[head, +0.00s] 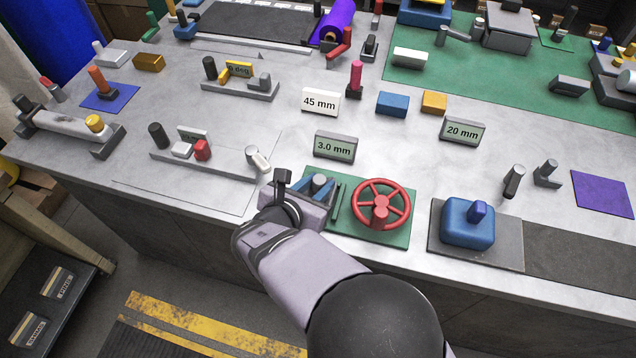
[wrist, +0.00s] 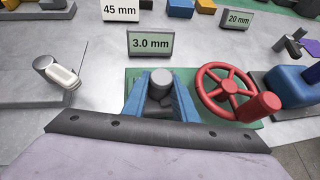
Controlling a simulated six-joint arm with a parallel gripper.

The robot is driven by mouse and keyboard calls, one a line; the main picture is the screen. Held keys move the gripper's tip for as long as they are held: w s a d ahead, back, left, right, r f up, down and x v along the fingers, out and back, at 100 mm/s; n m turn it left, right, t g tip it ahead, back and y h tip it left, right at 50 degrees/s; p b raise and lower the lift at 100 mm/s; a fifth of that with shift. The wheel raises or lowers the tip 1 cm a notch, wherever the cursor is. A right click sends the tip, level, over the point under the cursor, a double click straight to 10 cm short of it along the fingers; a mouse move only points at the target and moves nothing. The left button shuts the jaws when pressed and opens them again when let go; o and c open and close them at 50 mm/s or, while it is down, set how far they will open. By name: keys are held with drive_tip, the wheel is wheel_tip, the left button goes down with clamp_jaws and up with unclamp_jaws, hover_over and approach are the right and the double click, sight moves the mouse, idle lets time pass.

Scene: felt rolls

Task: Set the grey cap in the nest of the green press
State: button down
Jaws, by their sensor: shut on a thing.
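My gripper (wrist: 160,92) has blue fingers that are shut on the grey cap (wrist: 161,79), a short grey cylinder, in the wrist view. The press has a flat green base and a red handwheel (head: 380,205) with a knob, right of my gripper. The nest is not clearly seen; my gripper and the cap cover that end of the base. I cannot tell whether the cap touches the press.
A "3.0 mm" display (head: 335,147) stands just behind the press. A blue block-shaped device (head: 467,225) on a grey plate is to the right. A fixture with a white-tipped lever (head: 257,158) is to the left. Bare bench lies between it and the press.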

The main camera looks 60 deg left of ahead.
sight(318, 182)
drive_tip(key=shift+f+b, duration=0.45)
drive_tip(key=shift+b, duration=0.05)
idle(0.5)
drive_tip(key=c, duration=1.4)
unclamp_jaws()
drive_tip(key=shift+o, duration=0.2)
drive_tip(key=shift+r+b, duration=0.55)
drive_tip(key=shift+r, duration=4.45)
